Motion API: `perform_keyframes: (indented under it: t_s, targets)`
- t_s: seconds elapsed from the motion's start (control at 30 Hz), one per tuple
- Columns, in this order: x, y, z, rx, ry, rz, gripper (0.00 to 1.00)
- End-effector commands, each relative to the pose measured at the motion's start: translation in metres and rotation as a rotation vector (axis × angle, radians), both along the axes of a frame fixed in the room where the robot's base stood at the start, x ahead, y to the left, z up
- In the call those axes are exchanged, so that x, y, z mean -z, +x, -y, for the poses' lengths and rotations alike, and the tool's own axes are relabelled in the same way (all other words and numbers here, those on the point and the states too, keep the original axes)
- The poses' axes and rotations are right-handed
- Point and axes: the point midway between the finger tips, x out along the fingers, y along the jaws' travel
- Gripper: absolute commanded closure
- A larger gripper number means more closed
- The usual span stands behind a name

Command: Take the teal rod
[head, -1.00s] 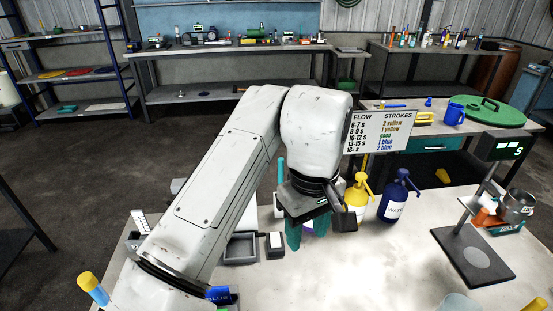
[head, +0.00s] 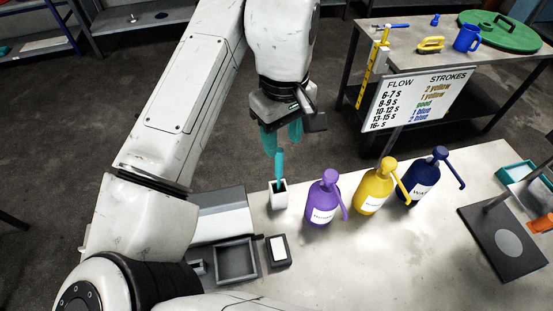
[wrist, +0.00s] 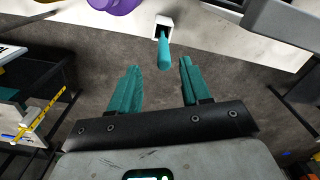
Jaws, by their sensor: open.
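The teal rod (head: 279,168) stands upright in a small white holder (head: 278,196) near the far edge of the bench; its lower end is hidden inside. In the wrist view the rod (wrist: 163,52) points toward the camera, beyond the fingertips and roughly between them, with the white holder (wrist: 163,22) behind it. My gripper (head: 281,143) has teal fingers and hangs just above and behind the rod in the head view. In the wrist view my gripper (wrist: 160,68) is open, and nothing is between its fingers.
Purple (head: 323,200), yellow (head: 375,188) and dark blue (head: 424,178) pump bottles stand right of the holder. A grey tray (head: 237,261) and small dark box (head: 278,250) lie in front. A flow chart sign (head: 418,100) stands behind the bottles.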

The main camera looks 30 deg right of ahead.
Motion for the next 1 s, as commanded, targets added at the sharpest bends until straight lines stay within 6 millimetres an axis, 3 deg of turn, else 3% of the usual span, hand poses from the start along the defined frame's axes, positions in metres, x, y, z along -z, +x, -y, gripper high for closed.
perform_keyframes:
  t_s: [0.1, 0.43, 0.7, 1.0]
  targets:
    - [0.019, 0.0, 0.0, -0.001, 0.0, -0.002, 0.53]
    - [0.046, 0.001, -0.002, -0.001, 0.001, -0.002, 0.53]
    - [0.082, 0.002, -0.005, 0.0, -0.001, -0.001, 0.53]
    - [0.089, 0.002, -0.005, 0.001, 0.0, 0.0, 0.53]
